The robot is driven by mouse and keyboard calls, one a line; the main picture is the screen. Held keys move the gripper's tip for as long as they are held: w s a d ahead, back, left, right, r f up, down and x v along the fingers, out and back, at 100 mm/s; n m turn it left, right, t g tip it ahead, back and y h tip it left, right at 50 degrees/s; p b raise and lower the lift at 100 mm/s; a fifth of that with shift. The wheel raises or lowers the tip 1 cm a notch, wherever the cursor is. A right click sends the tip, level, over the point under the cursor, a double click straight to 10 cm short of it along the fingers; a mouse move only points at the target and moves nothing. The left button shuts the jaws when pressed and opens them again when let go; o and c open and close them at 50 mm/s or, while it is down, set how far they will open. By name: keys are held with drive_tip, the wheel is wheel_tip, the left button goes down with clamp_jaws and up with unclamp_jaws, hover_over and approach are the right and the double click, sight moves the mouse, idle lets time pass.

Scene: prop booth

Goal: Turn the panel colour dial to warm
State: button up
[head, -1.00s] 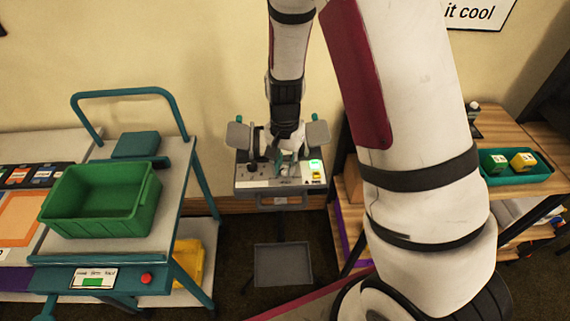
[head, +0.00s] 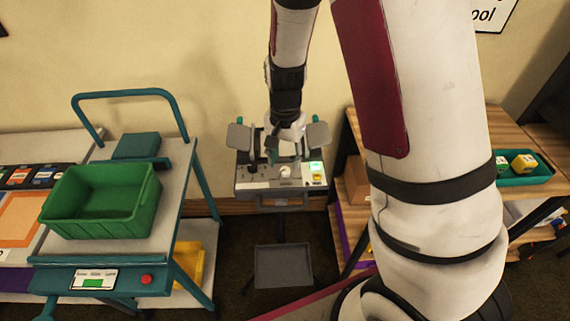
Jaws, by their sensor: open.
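The panel (head: 246,185) is a grey box with a light top face and a handle on its front edge, standing by the wall in the head view. A round white dial (head: 285,171) shows on its face; the setting it points to is too small to read. A lit green display (head: 315,166) and a small yellow label (head: 318,179) sit at the face's right side. My gripper (head: 286,155) is open and points down just behind and above the dial, seemingly apart from it. Its fingertips are small and partly unclear against the panel.
Grey flaps (head: 239,137) (head: 318,137) stand up at both sides of the panel. A teal cart with a green bin (head: 100,215) is at the left. A wooden shelf (head: 355,218) is at the right, partly behind my arm. A grey tray (head: 283,267) sits low in front.

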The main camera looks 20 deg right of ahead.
sight(285, 169)
wheel_tip(285, 169, up, 9)
idle(0.3)
idle(0.4)
drive_tip(key=s+r+n+t+b, duration=0.1)
drive_tip(key=s+r+n+t, duration=0.4)
drive_tip(key=s+r, duration=1.2)
drive_tip(key=s+n, duration=0.1)
drive_tip(key=n, duration=0.2)
drive_tip(key=shift+r+n+t, duration=0.15)
drive_tip(key=shift+n+t, duration=0.15)
drive_tip(key=shift+n, duration=0.1)
idle(0.3)
